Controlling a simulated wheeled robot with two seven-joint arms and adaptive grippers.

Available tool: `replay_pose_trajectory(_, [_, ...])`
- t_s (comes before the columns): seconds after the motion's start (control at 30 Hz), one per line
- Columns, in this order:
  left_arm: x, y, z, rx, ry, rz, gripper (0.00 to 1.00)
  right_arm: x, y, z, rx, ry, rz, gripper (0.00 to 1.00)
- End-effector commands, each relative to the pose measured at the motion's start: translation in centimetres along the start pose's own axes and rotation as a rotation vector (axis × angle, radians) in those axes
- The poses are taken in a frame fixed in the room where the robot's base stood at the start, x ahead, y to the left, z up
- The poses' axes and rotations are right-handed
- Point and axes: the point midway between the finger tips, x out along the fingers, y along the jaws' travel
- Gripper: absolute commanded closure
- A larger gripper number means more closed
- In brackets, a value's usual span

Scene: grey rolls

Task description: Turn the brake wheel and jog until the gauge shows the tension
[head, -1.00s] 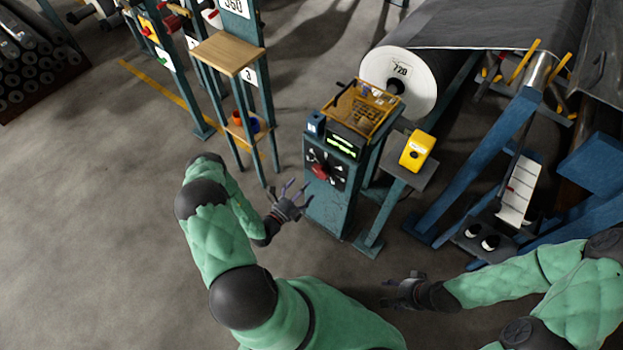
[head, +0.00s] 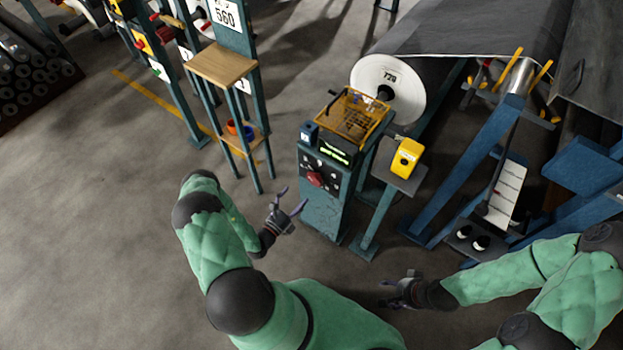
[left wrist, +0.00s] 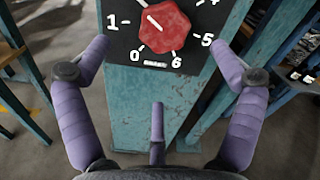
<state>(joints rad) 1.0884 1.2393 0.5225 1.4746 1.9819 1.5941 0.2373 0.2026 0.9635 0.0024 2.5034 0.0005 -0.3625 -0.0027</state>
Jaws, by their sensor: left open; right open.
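A red knob-like wheel (head: 315,179) sits on the black dial face (head: 331,187) of a teal pedestal (head: 322,217). In the left wrist view the red wheel (left wrist: 163,24) has a white line pointing up and left, above the 1; 0, 5 and 6 are also readable. My left gripper (head: 293,200) is open and empty just left of the pedestal, with its fingers spread either side of the wheel in the wrist view, apart from it. My right gripper (head: 394,286) is open and empty, low and right. A white scale (head: 510,190), probably the gauge, stands at right; its reading is too small.
A yellow box (head: 406,158) stands on a post right of the pedestal. A yellow wire basket (head: 353,115) sits on top. A large roll (head: 388,88) is behind. Blue frame beams (head: 465,170) stand right; a wooden-shelved rack (head: 222,62) stands left. Floor at left is clear.

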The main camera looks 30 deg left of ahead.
Motion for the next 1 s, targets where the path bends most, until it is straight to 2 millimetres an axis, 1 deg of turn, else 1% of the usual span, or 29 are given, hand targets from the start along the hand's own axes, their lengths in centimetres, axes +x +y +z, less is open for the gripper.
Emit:
replay_pose_trajectory(0.03, [0.1,-0.5,0.2,0.084,0.002,0.002,0.07,-1.3,-0.5,0.0,0.000,0.000,0.000,0.39])
replay_pose_trajectory(0.1, [0.2,-0.6,0.1,0.207,0.002,0.006,0.07,-2.1,-0.7,0.1,0.000,0.000,0.000,0.39])
replay_pose_trajectory(0.2, [0.2,-0.6,-0.2,0.346,0.004,0.010,0.07,-2.9,-1.0,0.1,0.000,0.000,0.000,0.39])
replay_pose_trajectory(0.3, [0.3,-0.6,-0.4,0.436,0.005,0.012,0.07,-3.2,-1.2,0.1,0.000,0.000,0.000,0.39])
replay_pose_trajectory(0.47, [0.7,-0.5,-0.7,0.484,0.006,0.011,0.07,-3.2,-1.2,0.1,0.000,0.000,0.000,0.39])
replay_pose_trajectory(0.57, [1.8,-0.5,-0.8,0.486,0.006,0.009,0.07,-3.0,-1.1,0.1,0.000,0.000,0.000,0.39])
replay_pose_trajectory(0.67, [3.3,-0.6,-0.8,0.485,0.006,0.008,0.07,-2.8,-1.0,0.1,0.000,0.000,0.000,0.39])
replay_pose_trajectory(0.8, [5.9,-0.5,-0.8,0.484,0.006,0.008,0.07,-2.5,-0.9,0.1,0.000,-0.001,0.000,0.39])
replay_pose_trajectory(1.0, [9.0,-0.4,-0.8,0.484,0.005,0.010,0.07,-2.1,-0.8,0.1,0.000,0.000,0.000,0.39])
